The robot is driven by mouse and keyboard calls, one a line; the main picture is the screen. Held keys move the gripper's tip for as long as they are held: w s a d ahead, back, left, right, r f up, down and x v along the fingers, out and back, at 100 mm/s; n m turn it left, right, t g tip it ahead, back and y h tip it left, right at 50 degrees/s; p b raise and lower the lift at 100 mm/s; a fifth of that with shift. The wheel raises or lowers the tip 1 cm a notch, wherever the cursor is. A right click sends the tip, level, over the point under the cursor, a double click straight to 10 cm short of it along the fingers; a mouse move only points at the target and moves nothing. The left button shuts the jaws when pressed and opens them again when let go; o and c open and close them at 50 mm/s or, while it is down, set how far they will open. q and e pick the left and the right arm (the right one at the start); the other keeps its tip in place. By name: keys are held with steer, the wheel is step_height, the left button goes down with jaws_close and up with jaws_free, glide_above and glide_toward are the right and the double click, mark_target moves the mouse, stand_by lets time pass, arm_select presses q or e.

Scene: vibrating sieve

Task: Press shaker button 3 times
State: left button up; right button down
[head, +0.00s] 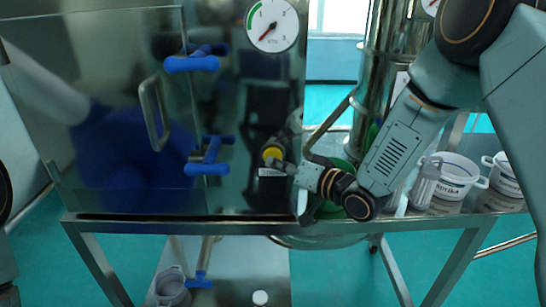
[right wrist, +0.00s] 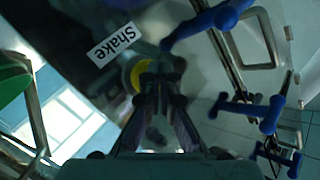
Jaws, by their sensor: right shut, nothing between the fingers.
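The shaker button is a yellow round button (head: 272,153) on the steel front panel, above a small white label (head: 272,172). In the right wrist view the button (right wrist: 138,74) is partly hidden behind my fingertips, and the label (right wrist: 115,45) reads "Shake". My right gripper (head: 280,166) is shut and empty, its tips just at the lower right of the button. In the right wrist view the closed fingertips (right wrist: 160,78) overlap the button's edge; I cannot tell whether they touch it. My left gripper is not in view.
Blue clamp knobs (head: 191,63) and a metal door handle (head: 153,113) are left of the button. A pressure gauge (head: 272,25) is above. White tubs (head: 456,178) stand on the table at right. A steel cylinder (head: 385,45) stands behind my right arm.

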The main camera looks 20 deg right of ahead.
steer(key=shift+a, duration=0.1)
steer(key=shift+w, duration=0.1)
stand_by(0.3)
steer(key=shift+w, duration=0.2)
steer(key=shift+w+d, duration=0.1)
steer(key=shift+d, duration=0.1)
steer(key=shift+w+d+r, duration=0.15)
steer(key=shift+w, duration=0.35)
stand_by(0.9)
steer(key=shift+s, duration=0.1)
steer(key=shift+s+a+f, duration=0.1)
steer(key=shift+s+a, duration=0.1)
steer(key=shift+s, duration=0.35)
steer(key=shift+s+a+f, duration=0.1)
steer(key=shift+s+a, duration=0.1)
steer(key=shift+s, duration=0.3)
